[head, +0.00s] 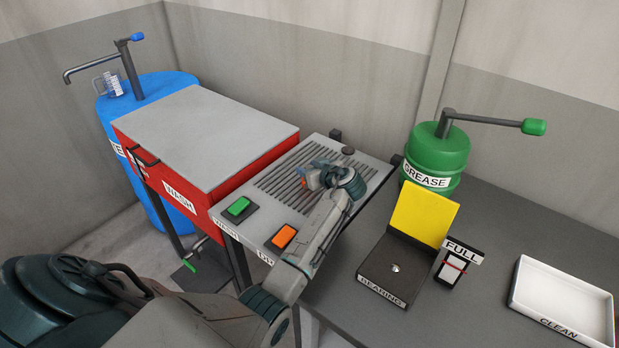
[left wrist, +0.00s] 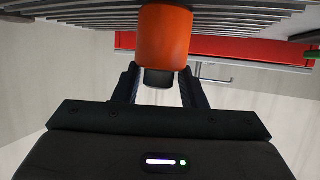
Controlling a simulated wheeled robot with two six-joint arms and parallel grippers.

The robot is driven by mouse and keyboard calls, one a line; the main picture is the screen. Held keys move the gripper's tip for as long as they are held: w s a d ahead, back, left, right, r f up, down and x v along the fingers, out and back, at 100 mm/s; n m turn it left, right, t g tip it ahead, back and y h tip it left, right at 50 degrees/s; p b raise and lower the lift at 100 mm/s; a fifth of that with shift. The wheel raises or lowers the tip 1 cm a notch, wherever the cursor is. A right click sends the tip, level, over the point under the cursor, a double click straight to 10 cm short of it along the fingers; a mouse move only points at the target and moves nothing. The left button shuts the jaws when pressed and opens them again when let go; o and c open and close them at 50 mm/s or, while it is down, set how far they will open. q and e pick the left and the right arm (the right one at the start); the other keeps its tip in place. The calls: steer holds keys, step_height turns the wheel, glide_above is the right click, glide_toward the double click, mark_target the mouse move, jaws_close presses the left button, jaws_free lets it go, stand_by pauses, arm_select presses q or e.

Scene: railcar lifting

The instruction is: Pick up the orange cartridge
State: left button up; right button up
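The orange cartridge (left wrist: 164,38) shows large in the left wrist view, with a narrower dark end facing my camera. My left gripper (head: 311,179) is over the rack, at the cartridge. In the left wrist view its two fingers (left wrist: 159,78) are spread on either side of the cartridge's dark end, with small gaps visible. My gripper and wrist hide most of the cartridge in the head view. My right gripper is not in view.
The rack panel (head: 375,178) carries a green button (head: 238,206) and an orange button (head: 284,236). A red wash tank (head: 200,190) stands left of it. On the right table are a green grease pump (head: 440,155), a bearing box (head: 375,272) with raised yellow lid, and a white tray (head: 560,285).

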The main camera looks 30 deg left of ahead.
arm_select(q)
steer(key=shift+f, duration=0.1)
jaws_close()
steer(key=shift+s, duration=0.1)
